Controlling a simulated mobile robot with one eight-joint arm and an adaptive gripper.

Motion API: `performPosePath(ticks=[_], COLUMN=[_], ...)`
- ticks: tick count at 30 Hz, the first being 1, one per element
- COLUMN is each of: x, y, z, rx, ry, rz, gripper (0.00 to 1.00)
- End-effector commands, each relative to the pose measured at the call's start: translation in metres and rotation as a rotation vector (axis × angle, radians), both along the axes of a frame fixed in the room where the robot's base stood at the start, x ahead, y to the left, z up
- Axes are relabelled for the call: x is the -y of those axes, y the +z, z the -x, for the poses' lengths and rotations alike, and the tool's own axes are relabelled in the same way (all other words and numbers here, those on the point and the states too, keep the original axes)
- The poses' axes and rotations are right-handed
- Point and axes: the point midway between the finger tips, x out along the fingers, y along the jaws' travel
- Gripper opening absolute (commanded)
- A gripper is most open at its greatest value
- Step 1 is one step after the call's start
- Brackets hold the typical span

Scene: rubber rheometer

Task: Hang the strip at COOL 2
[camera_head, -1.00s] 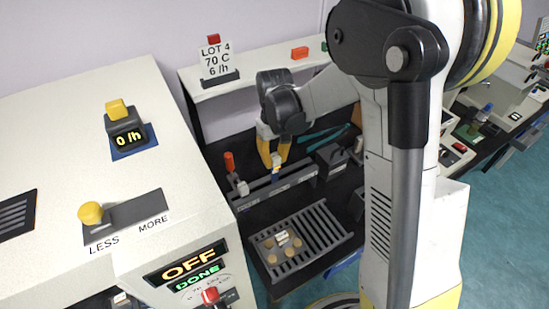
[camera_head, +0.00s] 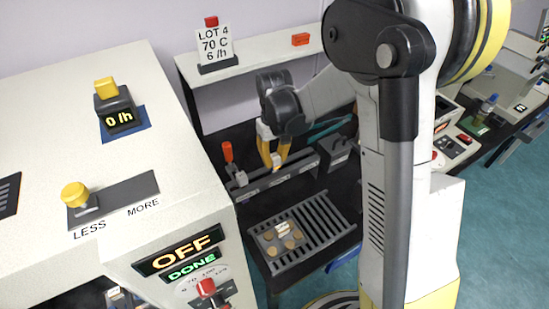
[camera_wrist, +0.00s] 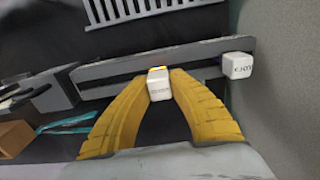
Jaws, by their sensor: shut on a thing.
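My gripper (camera_head: 273,158) has yellow fingers and is over the grey rail (camera_head: 290,174) at the back of the dark bench. In the wrist view, my gripper (camera_wrist: 157,88) is shut on a small white block (camera_wrist: 160,86) with faint lettering and a yellow bit at its far end. The block is at the rail (camera_wrist: 120,68); I cannot tell whether it touches it. A second white lettered block (camera_wrist: 237,66) sits at the rail to the right, apart from the fingers. No strip body is clearly visible, and I cannot read a COOL 2 label.
A slotted grey rack (camera_head: 318,226) with several tan discs lies in front of the rail. A red-handled part (camera_head: 228,154) stands at the rail's left end. The large white machine (camera_head: 180,200) at left shows OFF and DONE. A white shelf (camera_head: 262,62) runs behind.

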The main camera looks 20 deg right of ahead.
Motion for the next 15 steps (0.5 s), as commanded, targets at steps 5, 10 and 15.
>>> performPosePath(ticks=[5, 10, 15], x=[0.000, 0.000, 0.000], y=[-0.011, -0.019, -0.020], z=[0.000, 0.000, 0.000], rx=[0.000, 0.000, 0.000], ry=[0.000, 0.000, 0.000], rz=[0.000, 0.000, 0.000], gripper=[0.00, 0.00, 0.43])
